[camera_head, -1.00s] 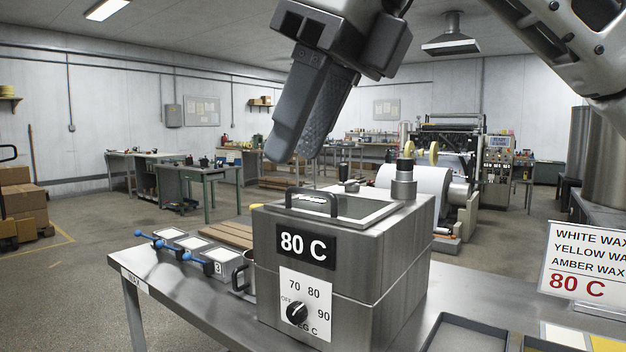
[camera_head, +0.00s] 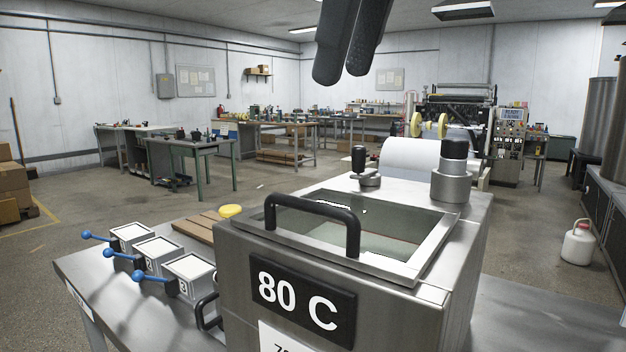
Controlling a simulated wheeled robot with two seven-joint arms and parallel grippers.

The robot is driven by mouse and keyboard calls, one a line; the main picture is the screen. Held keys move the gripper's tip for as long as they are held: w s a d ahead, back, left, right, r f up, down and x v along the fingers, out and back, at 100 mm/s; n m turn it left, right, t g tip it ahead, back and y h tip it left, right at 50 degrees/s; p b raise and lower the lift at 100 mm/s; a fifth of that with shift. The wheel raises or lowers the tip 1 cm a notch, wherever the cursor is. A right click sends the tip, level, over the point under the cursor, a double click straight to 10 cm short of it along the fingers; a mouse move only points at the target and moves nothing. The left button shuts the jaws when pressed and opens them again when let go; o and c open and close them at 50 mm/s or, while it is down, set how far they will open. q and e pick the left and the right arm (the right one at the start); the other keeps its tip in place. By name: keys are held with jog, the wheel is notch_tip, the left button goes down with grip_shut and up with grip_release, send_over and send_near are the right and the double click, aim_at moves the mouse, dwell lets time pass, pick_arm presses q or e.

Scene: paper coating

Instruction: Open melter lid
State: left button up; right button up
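The melter (camera_head: 440,262) is a brushed-metal box with an "80 C" plate on its front. Its lid (camera_head: 431,246) lies flat and shut on top, a metal frame around a glass pane. A black bar handle (camera_head: 312,206) stands up along the lid's front edge. My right gripper (camera_head: 346,78) hangs at the top of the head view, fingers pointing down, above and apart from the handle. Its two dark fingers show a narrow gap and hold nothing; the rest of it is cut off by the frame. My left gripper is not in view.
A metal post with a black cap (camera_head: 452,170) and a small black knob (camera_head: 359,160) stand behind the lid. Small square pots with blue-knobbed levers (camera_head: 157,253) stand left of the melter. A yellow disc (camera_head: 231,211) lies near wooden slats. Space above the lid is clear.

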aim_at(313, 206)
jog(key=b+x, duration=0.1)
jog(key=x, duration=1.3)
grip_shut()
